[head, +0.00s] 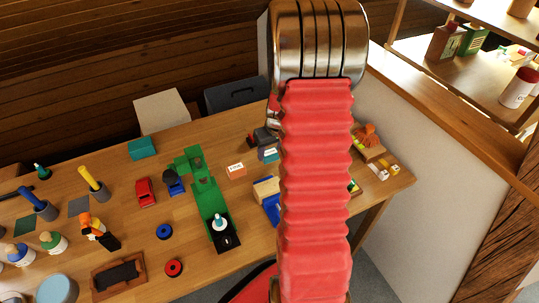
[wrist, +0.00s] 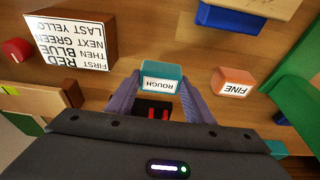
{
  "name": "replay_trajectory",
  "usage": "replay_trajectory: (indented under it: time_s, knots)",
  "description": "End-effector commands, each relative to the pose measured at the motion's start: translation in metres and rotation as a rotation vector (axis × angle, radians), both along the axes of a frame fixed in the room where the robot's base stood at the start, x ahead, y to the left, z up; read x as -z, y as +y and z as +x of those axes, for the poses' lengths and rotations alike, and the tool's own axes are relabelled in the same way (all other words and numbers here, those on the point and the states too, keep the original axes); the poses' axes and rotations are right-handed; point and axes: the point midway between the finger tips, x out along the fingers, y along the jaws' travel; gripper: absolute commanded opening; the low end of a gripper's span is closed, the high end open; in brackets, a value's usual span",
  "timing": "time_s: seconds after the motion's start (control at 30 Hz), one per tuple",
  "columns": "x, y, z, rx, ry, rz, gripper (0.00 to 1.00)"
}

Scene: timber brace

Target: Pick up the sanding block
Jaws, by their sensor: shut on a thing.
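The teal sanding block labelled ROUGH (wrist: 161,70) sits between the two fingers of my gripper (wrist: 160,88) in the wrist view. The fingers are shut on its sides. In the head view the same teal block (head: 268,155) shows beside my red arm, under the dark gripper (head: 263,138), partly hidden. I cannot tell whether it touches the table. An orange sanding block labelled FINE (wrist: 233,84) lies apart to the right in the wrist view; in the head view it is the orange block (head: 237,170) left of the gripper.
A wooden block with a printed colour-order sign (wrist: 72,42) stands left in the wrist view. A green stand (head: 206,190) and a blue-and-wood object (head: 267,190) are close by on the table. A red toy car (head: 146,192) and several tools lie further left. My arm hides part of the table.

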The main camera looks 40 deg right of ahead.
Motion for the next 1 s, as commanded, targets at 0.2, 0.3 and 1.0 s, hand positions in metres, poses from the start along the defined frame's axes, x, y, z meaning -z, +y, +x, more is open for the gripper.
replay_trajectory:
  time_s: [0.2, 0.3, 1.0]
  knots:
    - [-0.036, -0.001, 0.001, -0.001, -0.004, -0.005, 0.26]
    - [-0.054, -0.001, 0.001, -0.001, -0.003, -0.003, 0.26]
    - [-0.086, 0.000, 0.000, -0.002, 0.000, -0.001, 0.26]
